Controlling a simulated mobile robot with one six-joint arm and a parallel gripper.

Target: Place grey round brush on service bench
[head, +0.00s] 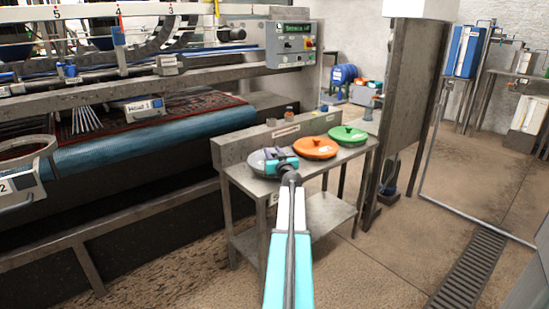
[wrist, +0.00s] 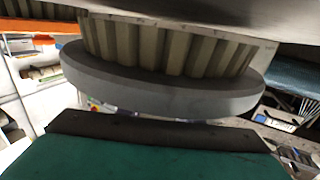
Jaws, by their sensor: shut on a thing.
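The grey round brush (head: 257,163) is at the left end of the service bench (head: 345,160), level with the other brushes in the head view. My gripper (head: 282,164) is shut on it from the front and covers part of its top. In the wrist view, which looks upside down, the grey brush (wrist: 165,87) shows as a grey disc with pale bristles against a grey metal surface (wrist: 200,12). Whether the bristles touch that surface is hard to tell. My gripper's dark finger edge (wrist: 160,130) lies close to the disc. The grip point itself is hidden.
An orange round brush (head: 315,148) and a green round brush (head: 348,135) stand to the right on the bench, close together. A raised back panel (head: 235,150) edges the bench. The rug machine (head: 150,135) is to the left and a dark post (head: 405,100) to the right.

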